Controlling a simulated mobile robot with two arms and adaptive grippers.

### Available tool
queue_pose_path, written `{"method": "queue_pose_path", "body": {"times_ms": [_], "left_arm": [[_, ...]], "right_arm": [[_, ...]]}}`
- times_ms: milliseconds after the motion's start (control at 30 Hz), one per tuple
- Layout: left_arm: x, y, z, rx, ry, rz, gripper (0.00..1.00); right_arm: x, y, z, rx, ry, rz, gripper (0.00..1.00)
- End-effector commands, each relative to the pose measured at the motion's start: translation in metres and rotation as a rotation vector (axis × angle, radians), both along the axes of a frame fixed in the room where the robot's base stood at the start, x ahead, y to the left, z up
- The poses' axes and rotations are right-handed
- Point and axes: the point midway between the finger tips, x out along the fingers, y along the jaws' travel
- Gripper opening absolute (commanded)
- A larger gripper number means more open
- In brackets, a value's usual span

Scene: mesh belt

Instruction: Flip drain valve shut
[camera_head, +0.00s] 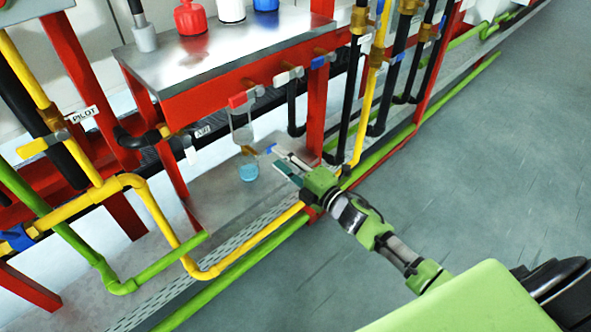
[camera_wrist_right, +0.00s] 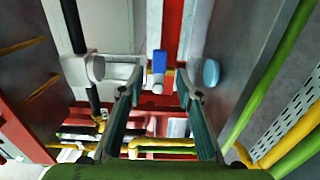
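The drain valve (camera_head: 250,150) is a small brass fitting below a clear sight glass (camera_head: 240,128) with a red-topped end. Its blue lever (camera_head: 271,148) points right, toward my right gripper (camera_head: 281,160). In the right wrist view the blue lever (camera_wrist_right: 159,62) lies ahead between the two fingertips. My right gripper (camera_wrist_right: 158,88) is open and empty there, with the fingers apart on either side of the lever. Contact cannot be told. A cup of blue liquid (camera_head: 249,172) stands below the valve. It also shows in the wrist view (camera_wrist_right: 211,73). My left gripper is out of view.
A red post (camera_head: 317,110) and black and yellow pipes stand right of the valve. A steel bench (camera_head: 205,62) with a red front rail overhangs it. Yellow and green pipes run low in front. The grey floor (camera_head: 480,210) at right is clear.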

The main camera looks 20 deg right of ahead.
Motion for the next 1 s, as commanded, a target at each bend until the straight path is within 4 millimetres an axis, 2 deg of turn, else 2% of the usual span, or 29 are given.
{"method": "queue_pose_path", "body": {"times_ms": [33,200,400,1000], "left_arm": [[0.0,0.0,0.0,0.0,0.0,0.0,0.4],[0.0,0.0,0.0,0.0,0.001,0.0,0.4],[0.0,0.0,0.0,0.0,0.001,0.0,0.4],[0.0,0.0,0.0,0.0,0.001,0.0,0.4]], "right_arm": [[-0.012,-0.004,-0.002,0.0,0.003,0.0,0.32],[-0.04,-0.014,-0.001,0.0,0.002,0.0,0.32],[-0.059,-0.021,0.0,0.001,0.0,0.0,0.32],[-0.062,-0.023,-0.001,0.004,0.004,-0.003,0.32]]}}
